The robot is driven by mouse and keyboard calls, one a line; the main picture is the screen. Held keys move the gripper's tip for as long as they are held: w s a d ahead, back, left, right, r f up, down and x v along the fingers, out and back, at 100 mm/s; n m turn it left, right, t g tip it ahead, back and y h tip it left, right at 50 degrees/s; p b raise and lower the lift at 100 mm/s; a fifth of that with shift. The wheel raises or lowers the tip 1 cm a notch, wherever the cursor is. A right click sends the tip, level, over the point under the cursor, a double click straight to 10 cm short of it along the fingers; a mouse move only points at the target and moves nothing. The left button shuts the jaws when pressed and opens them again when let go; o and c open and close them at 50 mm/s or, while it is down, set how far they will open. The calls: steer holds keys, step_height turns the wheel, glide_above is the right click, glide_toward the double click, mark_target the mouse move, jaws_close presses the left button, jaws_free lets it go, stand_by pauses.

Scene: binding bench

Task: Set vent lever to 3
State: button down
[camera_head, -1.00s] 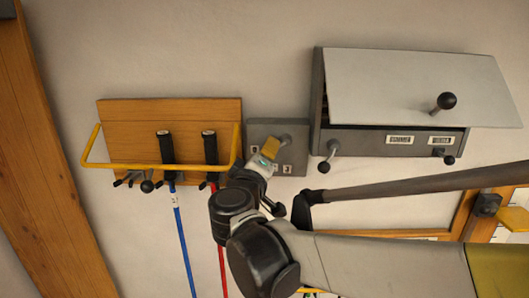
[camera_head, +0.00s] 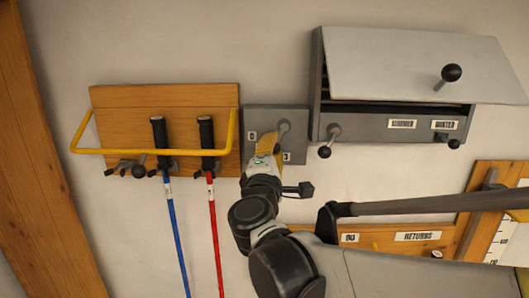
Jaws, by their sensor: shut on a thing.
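The vent lever's grey square plate (camera_head: 297,112) is on the wall between the wooden rack and the grey cabinet. Number marks show on it; I read 0 at its left and 3 at its lower right. A grey lever pivot (camera_head: 284,127) shows near the plate's upper right. My gripper (camera_head: 266,154) is in front of the plate, just below the pivot, shut on the vent lever. A yellow piece sits at the grip; I cannot tell if it is finger or handle. The gripper hides the lever's end and the middle marks, so the exact setting is unclear.
The wooden rack (camera_head: 110,100) has a yellow rail (camera_head: 100,151) close to my gripper's left, with blue and red rods hanging below. The grey cabinet (camera_head: 345,90) with black-knobbed levers is close on the right. A wooden frame labelled RETURNS (camera_head: 417,236) is lower right.

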steer(key=shift+d+f+n+b, duration=0.15)
steer(key=shift+d+n, duration=0.25)
steer(key=shift+n, duration=0.5)
steer(key=shift+d+r+n+b, duration=0.1)
steer(key=shift+d+n+b, duration=0.2)
steer(key=shift+n, duration=0.6)
steer(key=shift+w, duration=0.1)
steer(key=c, duration=1)
jaws_free()
steer(key=shift+d, duration=0.15)
steer(key=shift+c, duration=0.2)
steer(key=shift+o, duration=1)
steer(key=shift+s+d, duration=0.2)
steer(key=shift+d, duration=0.1)
steer(key=shift+w+a+y, duration=0.1)
steer(key=shift+a+y, duration=0.2)
steer(key=shift+a, duration=0.05)
steer(key=shift+s+f, duration=0.15)
steer(key=shift+s, duration=0.1)
steer(key=s+a+f, duration=0.1)
steer(key=s, duration=1)
steer(key=shift+s+f, duration=0.2)
steer(key=shift+f, duration=0.2)
steer(key=shift+a, duration=0.1)
